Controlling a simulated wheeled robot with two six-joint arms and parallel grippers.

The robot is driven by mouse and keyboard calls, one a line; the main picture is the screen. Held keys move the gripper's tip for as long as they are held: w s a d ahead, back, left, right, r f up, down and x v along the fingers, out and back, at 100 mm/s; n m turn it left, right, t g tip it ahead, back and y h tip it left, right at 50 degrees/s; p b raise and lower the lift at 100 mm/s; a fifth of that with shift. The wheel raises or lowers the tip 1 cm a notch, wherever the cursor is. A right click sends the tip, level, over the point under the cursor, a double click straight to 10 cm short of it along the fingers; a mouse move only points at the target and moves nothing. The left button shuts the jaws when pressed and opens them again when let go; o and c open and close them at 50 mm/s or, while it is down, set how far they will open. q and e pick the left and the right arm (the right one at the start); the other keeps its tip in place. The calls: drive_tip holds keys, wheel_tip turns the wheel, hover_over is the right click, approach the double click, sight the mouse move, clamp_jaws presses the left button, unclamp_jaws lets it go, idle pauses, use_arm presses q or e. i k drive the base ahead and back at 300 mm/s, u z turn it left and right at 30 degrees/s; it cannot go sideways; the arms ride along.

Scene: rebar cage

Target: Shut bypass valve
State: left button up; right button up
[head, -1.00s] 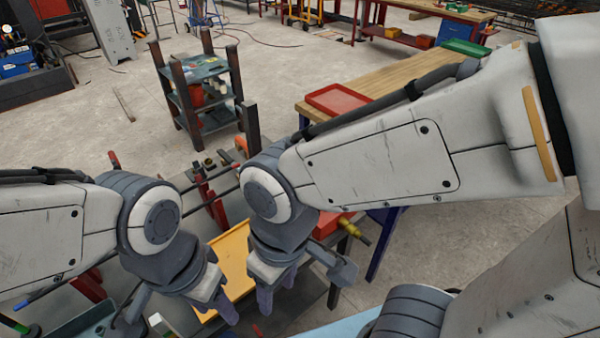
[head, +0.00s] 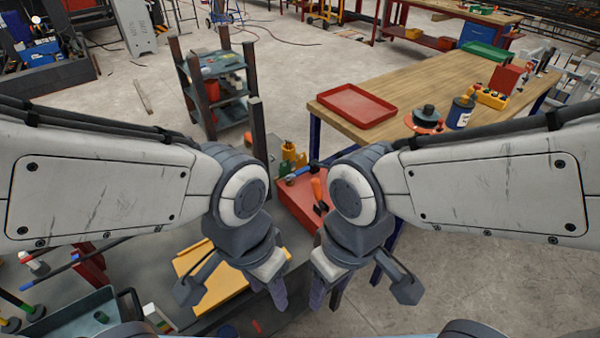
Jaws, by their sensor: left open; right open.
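I cannot make out a bypass valve for certain in the head view. My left gripper (head: 268,284) is open and points down near the right end of a yellow board (head: 212,276) on a grey bench. My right gripper (head: 328,288) is open and points down just right of the left one, in front of a red box (head: 294,200). Both grippers look empty. An orange-handled tool (head: 319,193) and a blue-ended tool (head: 300,173) lie at the red box. My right wrist hides part of that area.
A wooden table (head: 400,130) at right carries a red tray (head: 352,106), a black and orange round item (head: 425,118) and a blue can (head: 460,112). A shelf cart (head: 215,95) stands behind. A grey bin (head: 85,322) is at front left. Floor at right is clear.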

sight(305, 169)
drive_tip(key=z, duration=0.2)
drive_tip(key=k, duration=0.25)
drive_tip(key=z, duration=1)
drive_tip(key=k, duration=1.1)
drive_tip(key=z, duration=0.8)
drive_tip(key=i, duration=1.05)
drive_tip(key=u, duration=0.6)
drive_tip(key=i, duration=0.9)
drive_tip(key=u, duration=1.5)
drive_tip(key=i, duration=0.55)
drive_tip(key=u, duration=0.5)
